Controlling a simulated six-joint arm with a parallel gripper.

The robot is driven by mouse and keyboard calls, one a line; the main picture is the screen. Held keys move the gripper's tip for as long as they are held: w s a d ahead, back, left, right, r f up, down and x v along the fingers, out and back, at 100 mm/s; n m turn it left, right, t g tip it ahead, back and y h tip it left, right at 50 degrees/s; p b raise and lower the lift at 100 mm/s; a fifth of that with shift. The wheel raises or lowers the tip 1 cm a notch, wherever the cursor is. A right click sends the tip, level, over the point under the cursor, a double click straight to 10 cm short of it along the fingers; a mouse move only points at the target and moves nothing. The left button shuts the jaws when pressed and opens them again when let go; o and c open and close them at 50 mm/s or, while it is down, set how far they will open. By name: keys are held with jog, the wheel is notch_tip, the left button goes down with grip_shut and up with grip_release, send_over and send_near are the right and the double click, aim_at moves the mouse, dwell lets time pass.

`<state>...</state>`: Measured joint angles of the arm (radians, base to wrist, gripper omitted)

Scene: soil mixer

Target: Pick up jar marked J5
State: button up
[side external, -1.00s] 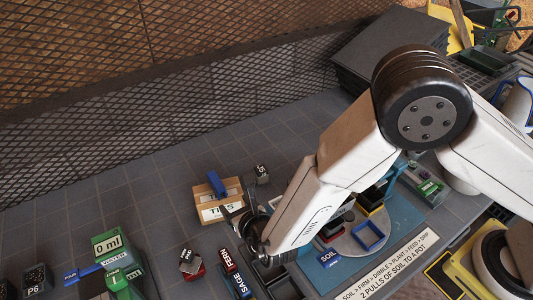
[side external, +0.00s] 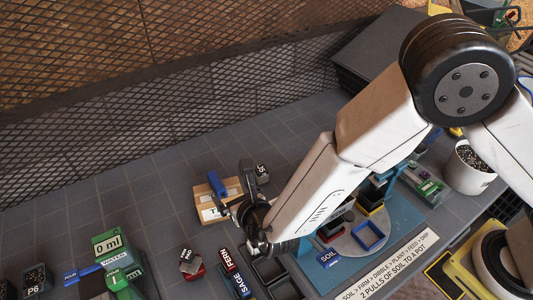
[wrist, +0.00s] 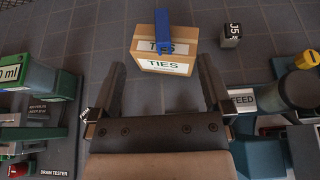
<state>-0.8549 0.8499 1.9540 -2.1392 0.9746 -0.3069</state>
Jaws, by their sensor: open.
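The jar marked J5 (wrist: 231,36) is a small dark grey cube with a white-lettered top. It stands on the tiled bench beside the TIES box, to its right in the wrist view. In the side external view the jar (side external: 262,172) shows just behind one finger of my gripper (side external: 237,188). In the wrist view my gripper (wrist: 161,75) is open with nothing between its fingers. The jar lies beyond the right fingertip there, apart from it.
A cardboard TIES box (wrist: 165,65) with a blue strip stands ahead between the fingers' lines. A FEED unit (wrist: 243,99) is at right and a drain tester (wrist: 52,172) at left. Bare tiles (wrist: 90,35) lie around the box and jar.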

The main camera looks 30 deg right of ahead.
notch_tip(320, 180, up, 14)
jog(key=w+d+f+m+g+h, duration=0.15)
jog(key=d+f+m+g, duration=0.35)
jog(key=d+m+g, duration=0.75)
jog(key=d+f+m+g+h, duration=0.35)
jog(key=d+m, duration=0.45)
jog(key=m, duration=1.2)
jog(key=w+d+r+m+t+y, duration=0.15)
jog(key=w+r+m+y, duration=0.25)
jog(key=w+m+y, duration=0.6)
jog(key=w+d+r+m+t+y, duration=0.1)
jog(key=w+r+m+t+y, duration=0.25)
jog(key=m+y, duration=0.7)
jog(key=m+g+h, duration=0.1)
jog(key=m+h, duration=0.1)
send_near(261, 169)
jog(key=shift+w+a+f, duration=0.1)
jog(key=shift+a+f, duration=0.75)
jog(key=shift+a, duration=0.1)
jog(key=shift+x, duration=3.9)
